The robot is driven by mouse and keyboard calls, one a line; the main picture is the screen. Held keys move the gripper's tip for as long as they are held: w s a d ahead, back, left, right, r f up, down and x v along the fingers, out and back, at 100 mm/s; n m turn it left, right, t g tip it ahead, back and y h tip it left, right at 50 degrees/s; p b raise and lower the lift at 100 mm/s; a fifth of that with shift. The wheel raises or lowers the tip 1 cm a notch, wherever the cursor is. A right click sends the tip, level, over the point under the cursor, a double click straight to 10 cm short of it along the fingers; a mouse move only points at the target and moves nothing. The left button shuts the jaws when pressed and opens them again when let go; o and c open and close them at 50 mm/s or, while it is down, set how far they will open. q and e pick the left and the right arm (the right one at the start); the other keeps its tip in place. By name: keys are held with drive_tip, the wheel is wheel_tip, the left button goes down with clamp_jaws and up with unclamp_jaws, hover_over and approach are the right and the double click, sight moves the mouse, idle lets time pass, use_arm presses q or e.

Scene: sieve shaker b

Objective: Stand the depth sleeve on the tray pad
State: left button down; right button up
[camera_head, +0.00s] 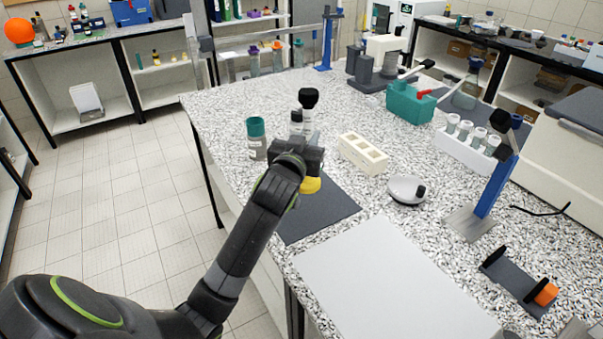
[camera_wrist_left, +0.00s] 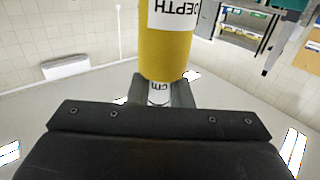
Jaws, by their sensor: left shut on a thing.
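The depth sleeve is a yellow cylinder (camera_wrist_left: 166,55) with a white label reading DEPTH, seen large in the left wrist view. My left gripper (camera_wrist_left: 162,92) is shut on it. In the head view only a yellow part of the sleeve (camera_head: 311,185) shows below my left gripper (camera_head: 300,160); the gripper hides the rest. A flat dark mat (camera_head: 325,212), possibly the tray pad, lies on the bench under and in front of the gripper. I cannot tell whether the sleeve touches it. My right gripper is not in view.
A green-capped jar (camera_head: 257,140) and a black-topped bottle (camera_head: 308,110) stand close behind the gripper. A cream block with openings (camera_head: 363,153) and a round grey device (camera_head: 407,190) stand to the right. A bare pale grey board (camera_head: 390,285) lies in front.

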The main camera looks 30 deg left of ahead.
use_arm(q)
wheel_tip(320, 180, down, 2)
drive_tip(key=shift+s, duration=0.1)
wheel_tip(320, 180, down, 4)
drive_tip(key=shift+f, duration=0.1)
drive_tip(key=c, duration=1.3)
unclamp_jaws()
drive_tip(key=shift+s+f, duration=0.1)
drive_tip(key=shift+s+d+b, duration=0.25)
drive_tip(key=shift+s+d, duration=0.1)
drive_tip(key=shift+s, duration=1.6)
drive_tip(key=shift+s+d+b, duration=0.3)
drive_tip(key=shift+s+d, duration=0.05)
drive_tip(key=shift+s, duration=1.55)
drive_tip(key=shift+s+d+b, duration=0.25)
drive_tip(key=shift+s+d, duration=0.1)
drive_tip(key=shift+s, duration=1.6)
